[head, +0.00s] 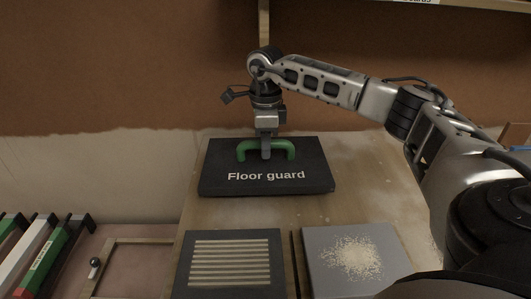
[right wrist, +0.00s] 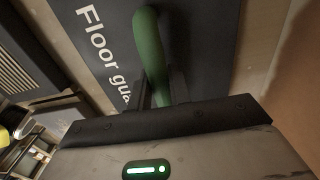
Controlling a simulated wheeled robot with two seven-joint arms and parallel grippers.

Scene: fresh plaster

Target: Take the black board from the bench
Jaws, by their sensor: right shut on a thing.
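The black board (head: 220,180), labelled "Floor guard", lies at the back of the wooden bench (head: 330,205). A green handle (head: 245,148) stands up from its top. My right gripper (head: 266,152) reaches down from above and is shut on the green handle near its middle. The right wrist view shows the green handle (right wrist: 150,50) between the fingers, with the board (right wrist: 205,40) beneath and its label partly hidden by the gripper. I cannot tell whether the board rests fully on the bench or is slightly raised. My left gripper does not show.
A dark panel with pale stripes (head: 230,262) and a grey board with a pale speckled patch (head: 352,258) lie at the bench front. Several coloured boards stand in a rack (head: 40,250) at left. A shelf edge (head: 470,4) crosses the top right.

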